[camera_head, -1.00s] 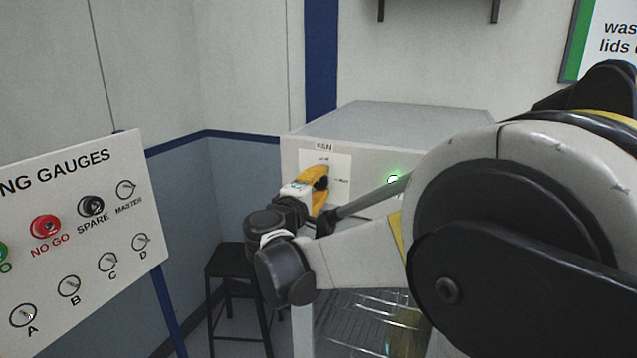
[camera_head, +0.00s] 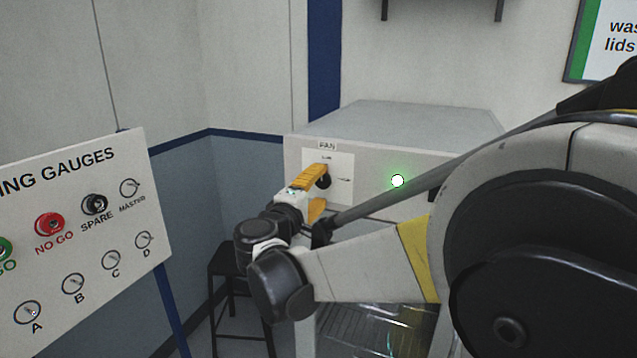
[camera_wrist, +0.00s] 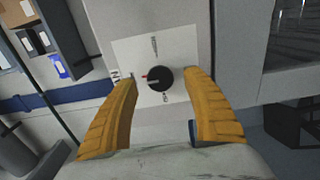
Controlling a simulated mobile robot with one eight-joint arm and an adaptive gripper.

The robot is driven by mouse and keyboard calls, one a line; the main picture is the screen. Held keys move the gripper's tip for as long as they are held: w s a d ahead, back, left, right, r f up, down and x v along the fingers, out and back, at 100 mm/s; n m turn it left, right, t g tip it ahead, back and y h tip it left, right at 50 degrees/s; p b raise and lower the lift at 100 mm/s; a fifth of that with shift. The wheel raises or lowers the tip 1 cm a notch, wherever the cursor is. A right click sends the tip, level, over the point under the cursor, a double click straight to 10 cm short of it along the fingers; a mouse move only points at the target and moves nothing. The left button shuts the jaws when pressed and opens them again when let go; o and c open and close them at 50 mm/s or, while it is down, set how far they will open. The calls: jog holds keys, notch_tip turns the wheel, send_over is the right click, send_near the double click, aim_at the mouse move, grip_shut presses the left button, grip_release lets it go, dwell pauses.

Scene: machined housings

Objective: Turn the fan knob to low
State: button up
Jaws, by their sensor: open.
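The fan knob (camera_head: 324,182) is a round black dial on a white plate (camera_head: 343,165) on the front of a grey cabinet, under a FAN label. In the wrist view the knob (camera_wrist: 160,78) shows whole, with a red mark on its left side, the side towards the FAN lettering. My gripper (camera_wrist: 161,75) is open, with one yellow finger on each side of the knob and visible gaps between. In the head view my gripper (camera_head: 320,190) is at the knob, one finger above and one below, partly covering the plate. The small position labels are too blurred to read.
A green lamp (camera_head: 397,181) glows right of the plate on the cabinet (camera_head: 400,125). A gauge board (camera_head: 85,240) stands at left and a dark stool (camera_head: 230,275) below my gripper. My own arm fills the right side.

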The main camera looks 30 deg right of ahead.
jog(key=v, duration=0.8)
jog(key=shift+s+a, duration=0.25)
jog(key=s+a+f+m+g+y+b, duration=0.1)
jog(key=s+f+m+g+y+b, duration=0.15)
jog(key=s+f+y, duration=0.5)
jog(key=s+a+f+m+g+y+b, duration=0.1)
jog(key=s+f+m+g+y+b, duration=0.2)
jog(key=s+f, duration=0.8)
jog(key=s+a+f+m+t+y+b, duration=0.1)
jog(key=a+f+m+y+b, duration=0.1)
jog(key=a+f, duration=0.4)
jog(key=shift+a+f+y+b, duration=0.25)
jog(key=shift+a+y+b, duration=0.15)
jog(key=shift+y, duration=0.35)
jog(key=shift+t, duration=0.25)
